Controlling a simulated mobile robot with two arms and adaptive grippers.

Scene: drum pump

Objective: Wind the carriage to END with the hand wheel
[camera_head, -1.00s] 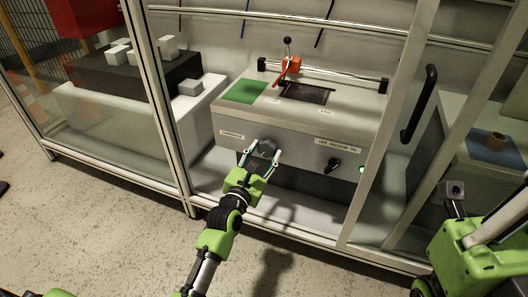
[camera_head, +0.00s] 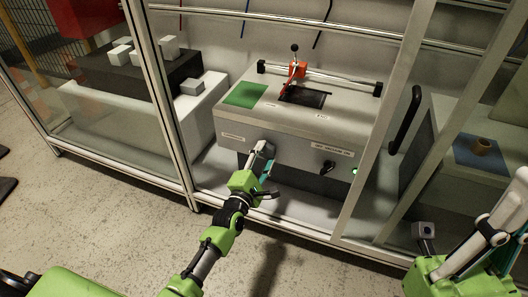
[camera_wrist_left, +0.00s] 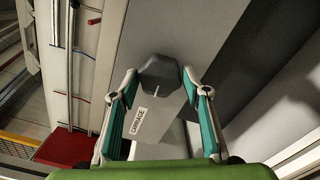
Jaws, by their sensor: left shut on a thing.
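The hand wheel is a dark, faceted knob with a pale mark on its face, in the left wrist view (camera_wrist_left: 160,76), beside a CARRIAGE label (camera_wrist_left: 138,121). It sits on the front of the grey machine (camera_head: 297,143). My left gripper (camera_head: 266,157) is shut on the knob, one finger on each side, in the left wrist view (camera_wrist_left: 160,82). In the head view the fingers partly hide the knob. END's label (camera_head: 321,117) is on the machine top, right of the carriage.
A black vacuum switch (camera_head: 327,167) is right of the hand wheel. Frame posts (camera_head: 163,105) stand left and right of the opening, with a black door handle (camera_head: 406,120) at right. A green pad (camera_head: 244,95) lies on the machine top.

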